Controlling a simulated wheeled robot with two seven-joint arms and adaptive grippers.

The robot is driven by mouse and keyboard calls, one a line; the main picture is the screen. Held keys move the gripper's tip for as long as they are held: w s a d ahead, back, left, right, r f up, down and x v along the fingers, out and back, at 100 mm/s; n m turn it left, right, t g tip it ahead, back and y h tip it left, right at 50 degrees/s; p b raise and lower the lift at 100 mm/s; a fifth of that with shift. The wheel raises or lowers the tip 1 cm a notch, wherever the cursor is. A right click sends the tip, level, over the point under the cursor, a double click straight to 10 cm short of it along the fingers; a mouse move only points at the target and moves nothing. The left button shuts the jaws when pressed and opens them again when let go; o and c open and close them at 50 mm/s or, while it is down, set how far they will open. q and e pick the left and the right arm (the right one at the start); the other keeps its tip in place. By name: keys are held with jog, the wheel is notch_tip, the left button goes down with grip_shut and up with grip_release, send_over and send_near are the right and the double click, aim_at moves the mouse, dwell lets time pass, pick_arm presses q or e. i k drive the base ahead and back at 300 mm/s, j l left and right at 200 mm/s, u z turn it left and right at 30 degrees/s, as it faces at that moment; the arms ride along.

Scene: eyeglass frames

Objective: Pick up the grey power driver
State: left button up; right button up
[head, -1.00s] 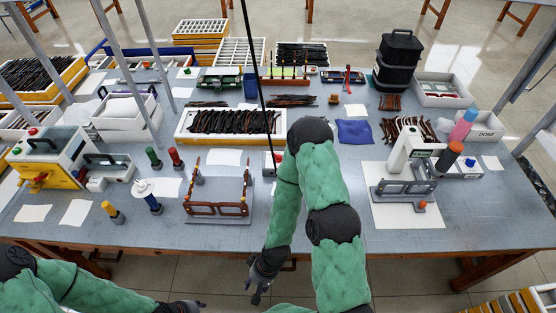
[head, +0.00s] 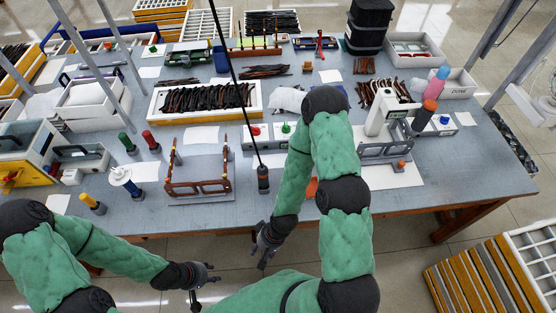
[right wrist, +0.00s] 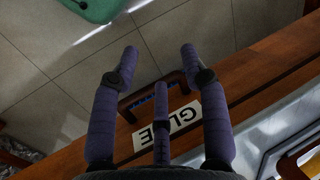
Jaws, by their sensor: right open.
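A dark grey cylindrical tool, which looks like the power driver (head: 263,179), hangs upright on a black cable near the table's front edge in the head view. It is just right of the brown eyeglass frame in its holder (head: 198,188). My right gripper (head: 264,258) is below it, in front of the table edge and apart from it. In the right wrist view the right gripper (right wrist: 160,55) has its fingers spread, with nothing between them. My left gripper (head: 203,286) is low in front of the table, its fingers apart and empty. The driver does not show in the right wrist view.
The grey table (head: 240,215) has its wooden front edge close to both grippers. A drawer label reading GLUE (right wrist: 168,125) shows on that edge. An orange thing is partly hidden by my right arm.

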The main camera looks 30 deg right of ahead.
aim_at(262, 173)
jog(key=l+z, duration=0.1)
jog(key=z, duration=0.6)
jog(key=k+j+u, duration=0.1)
jog(key=j+u, duration=0.15)
jog(key=j, duration=0.25)
jog(key=j+u, duration=0.25)
jog(key=j, duration=0.2)
